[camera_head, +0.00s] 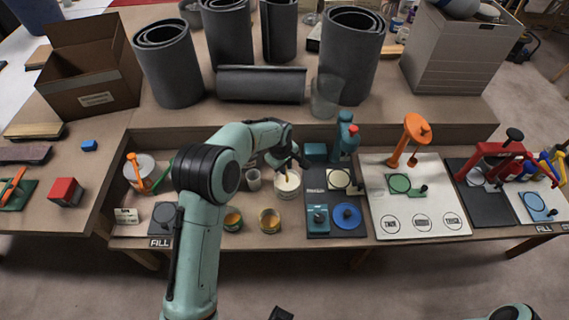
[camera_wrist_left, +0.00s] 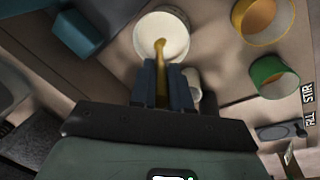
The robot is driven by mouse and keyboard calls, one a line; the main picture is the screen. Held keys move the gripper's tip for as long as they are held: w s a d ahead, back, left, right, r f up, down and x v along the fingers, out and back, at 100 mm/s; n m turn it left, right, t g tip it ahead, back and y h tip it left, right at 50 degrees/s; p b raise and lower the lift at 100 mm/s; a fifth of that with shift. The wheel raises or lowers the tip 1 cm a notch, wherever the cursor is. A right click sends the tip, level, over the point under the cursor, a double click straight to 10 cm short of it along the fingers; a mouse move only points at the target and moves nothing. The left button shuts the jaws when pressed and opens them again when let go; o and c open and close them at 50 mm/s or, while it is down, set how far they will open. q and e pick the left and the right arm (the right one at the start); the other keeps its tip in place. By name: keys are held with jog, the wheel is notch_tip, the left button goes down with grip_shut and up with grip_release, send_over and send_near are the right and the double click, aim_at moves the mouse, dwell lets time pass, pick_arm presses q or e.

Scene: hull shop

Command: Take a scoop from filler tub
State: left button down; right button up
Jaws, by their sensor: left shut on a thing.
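A round tub with pale cream filler (camera_head: 288,184) stands on the bench below my left gripper (camera_head: 290,163). The tub also shows at the top of the left wrist view (camera_wrist_left: 162,36). My left gripper is shut on a thin yellow-brown tool (camera_wrist_left: 160,62), which points down from the fingers. The tool's far end meets the pale filler in the picture; how deep it sits, and its shape there, I cannot tell. My right gripper is not clearly in view.
Beside the tub are a small clear cup (camera_head: 254,180), a green-banded pot (camera_head: 233,220) and an orange-banded pot (camera_head: 269,221). A dark mat with a blue disc (camera_head: 347,216) lies to the right.

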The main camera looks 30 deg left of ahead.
pick_arm(q)
jog(key=shift+f+b, duration=1.2)
jog(key=shift+f, duration=1)
pick_arm(e)
jog(key=shift+s+f, duration=0.2)
jog(key=shift+f, duration=0.5)
jog(key=shift+s+f, duration=0.2)
jog(key=shift+f, duration=0.45)
pick_arm(q)
jog(key=shift+w+d, duration=0.1)
jog(key=shift+d, duration=0.05)
pick_arm(e)
jog(key=shift+r, duration=0.1)
pick_arm(q)
jog(key=shift+w+d, duration=0.25)
jog(key=shift+d, duration=0.1)
pick_arm(e)
jog(key=shift+r, duration=0.1)
pick_arm(q)
jog(key=shift+r, duration=0.15)
notch_tip(320, 180, up, 10)
jog(key=p, duration=0.6)
jog(key=shift+r+p, duration=0.2)
jog(key=shift+p, duration=0.15)
pick_arm(e)
notch_tip(320, 180, up, 7)
jog(key=w, duration=0.2)
jog(key=shift+w, duration=0.4)
